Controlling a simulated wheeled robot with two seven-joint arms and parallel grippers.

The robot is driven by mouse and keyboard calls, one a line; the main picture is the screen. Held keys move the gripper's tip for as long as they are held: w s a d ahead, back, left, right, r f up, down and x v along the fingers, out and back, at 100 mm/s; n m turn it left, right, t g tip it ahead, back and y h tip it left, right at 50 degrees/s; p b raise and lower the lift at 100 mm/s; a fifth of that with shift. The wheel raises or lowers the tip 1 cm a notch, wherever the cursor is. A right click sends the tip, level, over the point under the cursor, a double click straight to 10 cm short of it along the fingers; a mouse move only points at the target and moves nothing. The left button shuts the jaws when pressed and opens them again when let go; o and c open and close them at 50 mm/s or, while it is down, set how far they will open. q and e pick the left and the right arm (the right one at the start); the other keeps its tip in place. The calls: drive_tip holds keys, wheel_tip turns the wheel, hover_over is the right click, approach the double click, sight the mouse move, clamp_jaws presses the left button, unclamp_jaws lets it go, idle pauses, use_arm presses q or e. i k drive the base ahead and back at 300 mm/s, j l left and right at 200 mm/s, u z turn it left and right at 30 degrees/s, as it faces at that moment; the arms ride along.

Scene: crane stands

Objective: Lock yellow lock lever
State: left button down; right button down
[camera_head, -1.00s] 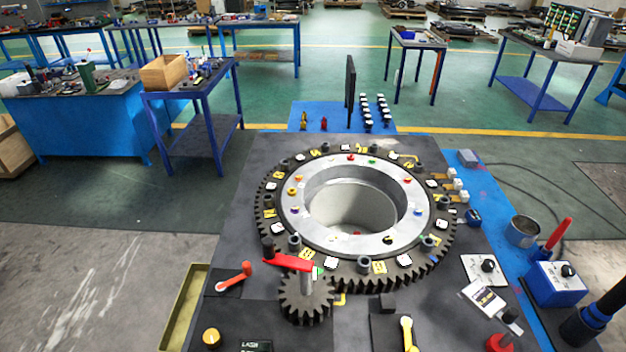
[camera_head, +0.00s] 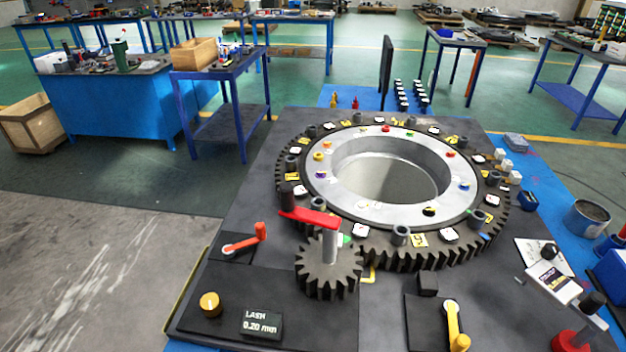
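The yellow lock lever (camera_head: 455,325) is at the bottom of the head view, right of centre, on a dark square plate (camera_head: 424,318). It runs from a pale round pivot down toward the bottom edge, tilted slightly to the right. Its lower end is close to the bottom edge of the picture. Neither my left nor my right gripper is in view.
A large ring gear (camera_head: 400,252) and a small pinion (camera_head: 328,272) with a red crank (camera_head: 310,217) stand behind the lever. A red-orange lever (camera_head: 246,240), a yellow knob (camera_head: 210,304) and a "LASH 0.20 mm" display (camera_head: 262,324) are left. A grey mug (camera_head: 586,220) stands right.

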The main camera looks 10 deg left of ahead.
sight(459, 343)
drive_tip(key=l+z, duration=0.65)
drive_tip(key=j, duration=0.1)
